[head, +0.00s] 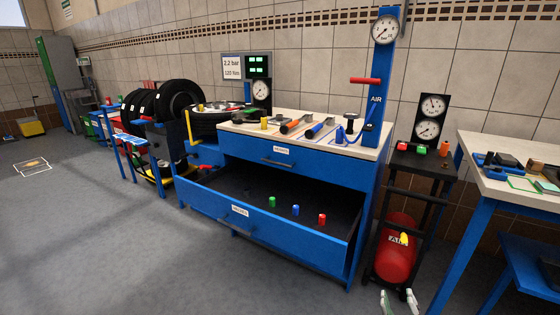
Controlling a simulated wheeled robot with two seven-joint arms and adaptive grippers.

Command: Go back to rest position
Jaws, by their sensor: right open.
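Only the two pale, green-marked fingertips of my right gripper (399,301) show, at the bottom edge right of centre. They stand apart with nothing visible between them, in front of the foot of the red air tank (396,250). The rest of that gripper is below the picture. My left gripper is out of view.
A blue workbench (300,170) has its lower drawer (265,237) pulled out, with green, blue and red caps inside. Tools lie on its top. A black gauge stand (424,162) and a second table (515,192) stand right. Grey floor (110,240) is clear at left.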

